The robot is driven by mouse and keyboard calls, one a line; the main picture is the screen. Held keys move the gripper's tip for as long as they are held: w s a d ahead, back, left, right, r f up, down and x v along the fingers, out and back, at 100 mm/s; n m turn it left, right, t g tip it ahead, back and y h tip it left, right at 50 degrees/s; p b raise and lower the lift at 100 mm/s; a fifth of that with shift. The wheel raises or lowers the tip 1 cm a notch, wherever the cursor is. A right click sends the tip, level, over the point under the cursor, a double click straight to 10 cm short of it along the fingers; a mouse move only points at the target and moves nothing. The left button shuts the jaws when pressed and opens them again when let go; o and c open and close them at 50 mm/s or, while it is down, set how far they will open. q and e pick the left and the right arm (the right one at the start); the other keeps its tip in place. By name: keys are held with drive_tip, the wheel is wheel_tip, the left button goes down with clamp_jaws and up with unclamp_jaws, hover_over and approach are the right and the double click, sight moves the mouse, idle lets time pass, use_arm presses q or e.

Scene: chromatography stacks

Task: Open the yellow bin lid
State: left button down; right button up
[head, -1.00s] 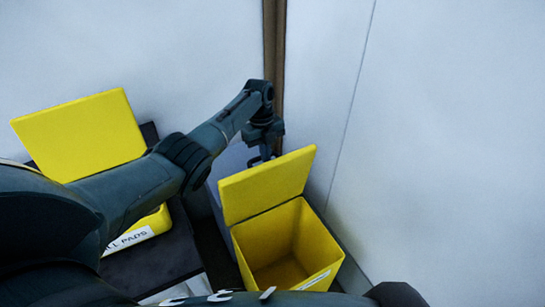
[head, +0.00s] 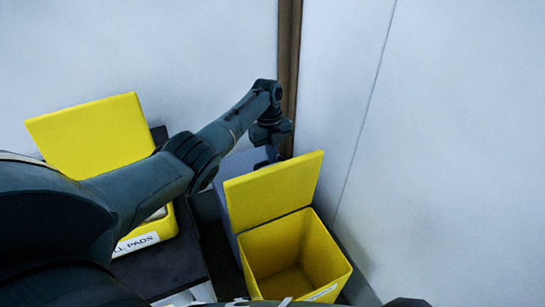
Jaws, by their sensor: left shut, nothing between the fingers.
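The yellow bin (head: 260,255) stands at the lower middle of the head view, with its inside showing and no contents that I can make out. Its yellow lid (head: 272,190) stands raised along the bin's back edge, so the bin is open. My left gripper (head: 266,162) is just behind the lid's upper edge, shut and empty. Its fingertips are partly hidden by the lid, and I cannot tell whether they touch it. My right gripper is not in view.
A second yellow box (head: 165,229) with a raised lid (head: 92,137) and a label ending in "PADS" is at left, on a dark surface (head: 165,265), partly behind my left arm. Pale walls (head: 450,130) and a brown corner post (head: 289,60) close in behind the bin.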

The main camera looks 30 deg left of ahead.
use_arm(q)
wheel_tip(320, 180, up, 12)
drive_tip(key=w+a, duration=0.1)
drive_tip(key=shift+a, duration=0.25)
drive_tip(key=shift+f, duration=0.15)
